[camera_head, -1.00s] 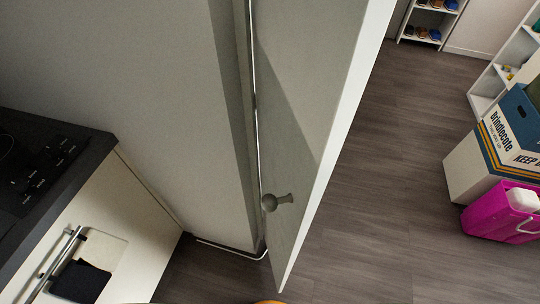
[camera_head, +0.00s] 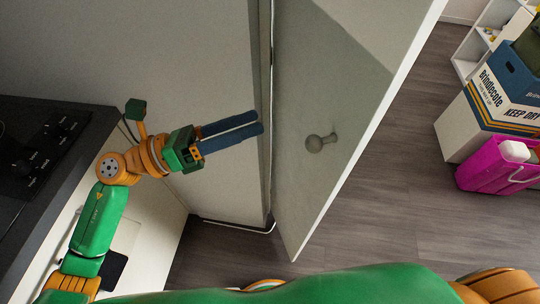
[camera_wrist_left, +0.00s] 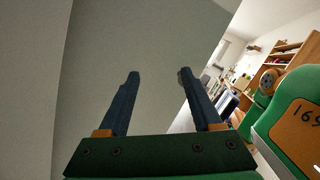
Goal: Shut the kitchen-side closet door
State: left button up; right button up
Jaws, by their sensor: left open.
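The closet door (camera_head: 318,115) is a tall pale grey-green panel with a round knob (camera_head: 315,143), standing ajar from the frame on its left. A narrow gap shows along its left side. My left gripper (camera_head: 259,122) has two blue fingers and is left of the door, in front of the frame edge, empty. In the left wrist view its fingers (camera_wrist_left: 158,75) are spread apart, with the pale door panel (camera_wrist_left: 150,45) filling the background. I cannot tell if they touch it. My right gripper is not in view; a green and orange arm part of mine crosses the bottom.
A dark cooktop (camera_head: 40,145) on a counter stands at the left. At the right are a blue and white box (camera_head: 505,85), a magenta bin (camera_head: 490,173) and a white shelf (camera_head: 480,45). The wood floor (camera_head: 390,190) right of the door is free.

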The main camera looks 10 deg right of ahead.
aim_at(306, 142)
pick_arm(q)
jog(key=s+d+m+g+p, duration=0.1)
jog(key=d+m, duration=0.1)
jog(key=s+d+m+g+y+p, duration=0.1)
jog(key=s+d, duration=0.1)
jog(key=d, duration=0.1)
jog(key=s+d+m+g+p, duration=0.1)
jog(key=d+m, duration=0.1)
jog(key=shift+s+d+r+m+y+p, duration=0.1)
jog(key=shift+s+d+m+y+p, duration=0.1)
jog(key=shift+d+m+y+p, duration=0.15)
jog(key=shift+s+d+f, duration=0.1)
jog(key=shift+d+f, duration=0.1)
jog(key=shift+d, duration=0.2)
jog(key=shift+a, duration=0.15)
jog(key=shift+c, duration=0.7)
grip_shut()
